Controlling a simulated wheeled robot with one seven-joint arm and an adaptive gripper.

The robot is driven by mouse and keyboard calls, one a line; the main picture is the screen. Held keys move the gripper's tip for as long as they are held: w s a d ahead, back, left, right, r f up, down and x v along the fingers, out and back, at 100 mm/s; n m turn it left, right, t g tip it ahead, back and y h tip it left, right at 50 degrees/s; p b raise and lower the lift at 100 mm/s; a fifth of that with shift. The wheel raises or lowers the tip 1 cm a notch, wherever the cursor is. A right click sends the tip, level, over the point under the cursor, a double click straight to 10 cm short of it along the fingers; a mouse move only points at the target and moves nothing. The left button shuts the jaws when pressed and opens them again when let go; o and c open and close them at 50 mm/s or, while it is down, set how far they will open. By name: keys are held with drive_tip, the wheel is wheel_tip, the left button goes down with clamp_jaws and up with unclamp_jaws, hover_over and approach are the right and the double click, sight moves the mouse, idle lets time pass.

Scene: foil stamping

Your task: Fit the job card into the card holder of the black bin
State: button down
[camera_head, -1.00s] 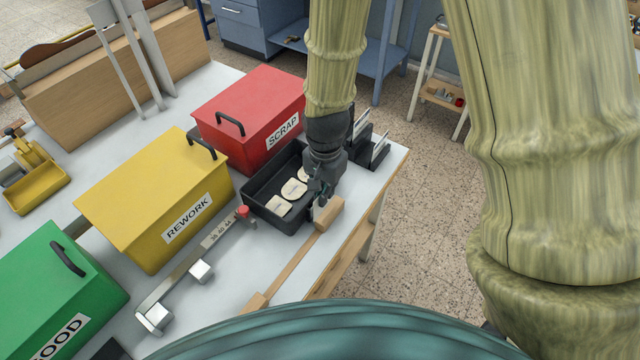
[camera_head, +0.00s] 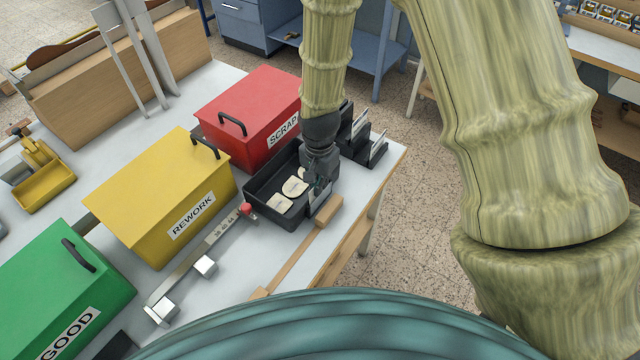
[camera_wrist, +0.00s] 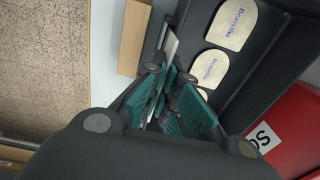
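The black bin (camera_head: 262,190) sits near the table's right end with several pale tags inside. It also shows in the wrist view (camera_wrist: 262,88). A pale, dark-edged upright plate (camera_head: 323,201) shows at the bin's right end; it seems to be the job card at the card holder, but I cannot tell them apart or how deep the card sits. A light strip (camera_wrist: 172,44) along that wall shows in the wrist view. My gripper (camera_head: 318,186) is over this end of the bin. Its teal-padded fingers (camera_wrist: 178,92) look parted, with a dark gap between them.
A wooden block (camera_head: 328,212) on a wooden strip lies close beside the bin. Red SCRAP (camera_head: 250,105), yellow REWORK (camera_head: 150,195) and green GOOD (camera_head: 60,285) boxes stand to the left. A black rack with cards (camera_head: 368,140) stands behind. A red-knobbed metal bar (camera_head: 220,235) lies in front.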

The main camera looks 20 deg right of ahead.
drive_tip(key=shift+s+a+f+b, duration=0.1)
drive_tip(key=shift+s+f+b, duration=0.2)
drive_tip(key=shift+s+f, duration=0.6)
drive_tip(key=c, duration=1.7)
unclamp_jaws()
drive_tip(key=shift+f, duration=0.15)
drive_tip(key=shift+o, duration=0.3)
drive_tip(key=shift+w+f, duration=0.5)
drive_tip(key=shift+w, duration=0.55)
drive_tip(key=shift+s+r, duration=0.55)
drive_tip(key=shift+r, duration=0.1)
drive_tip(key=shift+w+f, duration=0.15)
drive_tip(key=shift+w, duration=0.3)
drive_tip(key=shift+s, duration=0.15)
